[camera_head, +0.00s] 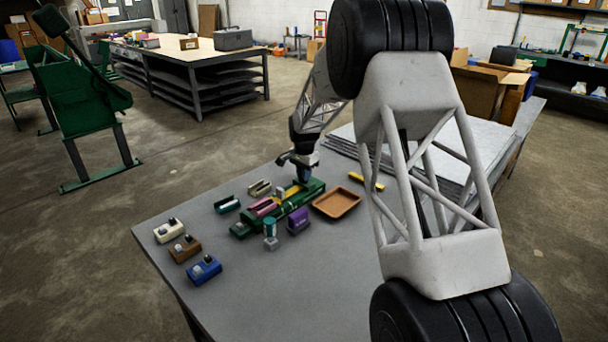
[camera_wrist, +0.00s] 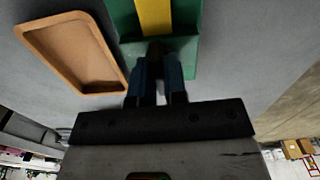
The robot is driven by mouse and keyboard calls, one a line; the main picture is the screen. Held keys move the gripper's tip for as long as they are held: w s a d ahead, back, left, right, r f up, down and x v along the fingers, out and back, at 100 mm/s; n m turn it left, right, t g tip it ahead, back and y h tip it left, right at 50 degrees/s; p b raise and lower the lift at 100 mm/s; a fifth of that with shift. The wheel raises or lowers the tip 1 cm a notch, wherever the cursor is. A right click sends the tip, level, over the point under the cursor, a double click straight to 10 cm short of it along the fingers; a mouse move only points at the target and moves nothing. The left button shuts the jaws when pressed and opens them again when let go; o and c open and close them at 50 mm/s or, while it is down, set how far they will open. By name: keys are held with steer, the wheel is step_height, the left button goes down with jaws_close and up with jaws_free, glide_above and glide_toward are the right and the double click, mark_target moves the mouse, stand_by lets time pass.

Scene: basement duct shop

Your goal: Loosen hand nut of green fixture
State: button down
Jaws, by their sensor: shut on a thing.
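The green fixture (camera_head: 285,211) is a long narrow block on the grey bench, with a yellow strip and a pink piece along it. Its end wall also shows in the wrist view (camera_wrist: 187,44), with the yellow strip (camera_wrist: 155,18) running away from it. My gripper (camera_head: 303,178) is at the fixture's far right end. In the wrist view, my gripper's two blue-sided fingers (camera_wrist: 157,80) reach to the end wall and are shut on a small dark part there, seemingly the hand nut. The fingers hide most of it, so its shape and turn cannot be told.
A brown tray (camera_head: 336,204) lies right beside the fixture. A purple block (camera_head: 298,220) and a teal-topped piece (camera_head: 270,229) stand in front. White, brown and blue (camera_head: 204,270) blocks sit at the left edge. Stacked grey sheets (camera_head: 365,147) lie behind right. The front bench is clear.

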steer(key=n, duration=1.7)
steer(key=shift+r, duration=0.1)
steer(key=shift+n, duration=0.3)
stand_by(0.3)
steer(key=c, duration=1.2)
jaws_free()
steer(key=shift+o, duration=0.2)
